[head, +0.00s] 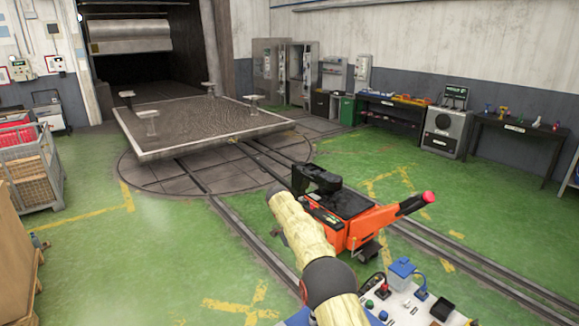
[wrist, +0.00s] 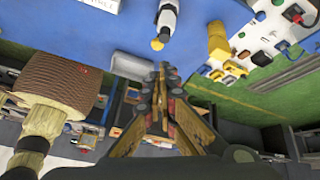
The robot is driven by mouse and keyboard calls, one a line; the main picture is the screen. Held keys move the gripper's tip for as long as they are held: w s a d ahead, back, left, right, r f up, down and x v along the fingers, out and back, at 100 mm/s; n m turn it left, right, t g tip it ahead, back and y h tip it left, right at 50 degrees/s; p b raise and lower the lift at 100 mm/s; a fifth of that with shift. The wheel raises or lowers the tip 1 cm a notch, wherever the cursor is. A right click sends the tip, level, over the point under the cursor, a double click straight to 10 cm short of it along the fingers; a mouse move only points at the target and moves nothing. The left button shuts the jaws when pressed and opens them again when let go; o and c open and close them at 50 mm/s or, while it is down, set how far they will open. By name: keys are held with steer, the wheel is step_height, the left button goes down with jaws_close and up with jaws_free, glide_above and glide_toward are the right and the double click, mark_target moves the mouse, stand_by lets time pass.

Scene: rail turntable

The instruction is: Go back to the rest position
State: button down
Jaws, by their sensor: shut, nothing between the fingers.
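My gripper (wrist: 164,72) shows in the middle of the wrist view, its two fingers brought together with nothing between them. Below the fingers are its wooden-coloured, dark-edged sides. It is apart from the blue surface (wrist: 85,35) beyond it, as far as I can tell. In the head view my arm, in a pale yellow sleeve, rises from the bottom middle. I cannot make out the gripper for sure there.
An orange machine (head: 372,222) with a red-knobbed handle stands beside my arm. A control panel (head: 405,305) with buttons is at the bottom right. Rails lead to a turntable (head: 145,172) bearing a flat platform (head: 200,120). A crate (head: 30,172) stands left.

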step_height(320, 180, down, 7)
steer(key=a+n, duration=0.1)
steer(key=n, duration=0.8)
steer(key=s+d+r+n+t+y+b, duration=0.1)
steer(key=s+r, duration=0.5)
steer(key=s, duration=0.8)
steer(key=s+d+r+n+t+y+b, duration=0.2)
steer(key=s+d+r+n+t, duration=0.3)
steer(key=s, duration=1)
steer(key=s+d+r+n+t+y+b, duration=0.1)
steer(key=s+d+r+n+t+b, duration=0.2)
steer(key=s+r+n, duration=0.5)
steer(key=s+d+t, duration=0.1)
steer(key=s+d, duration=0.1)
steer(key=s, duration=0.5)
steer(key=shift+r+y+b, duration=0.2)
steer(key=shift+y+b, duration=0.1)
steer(key=shift+b, duration=0.1)
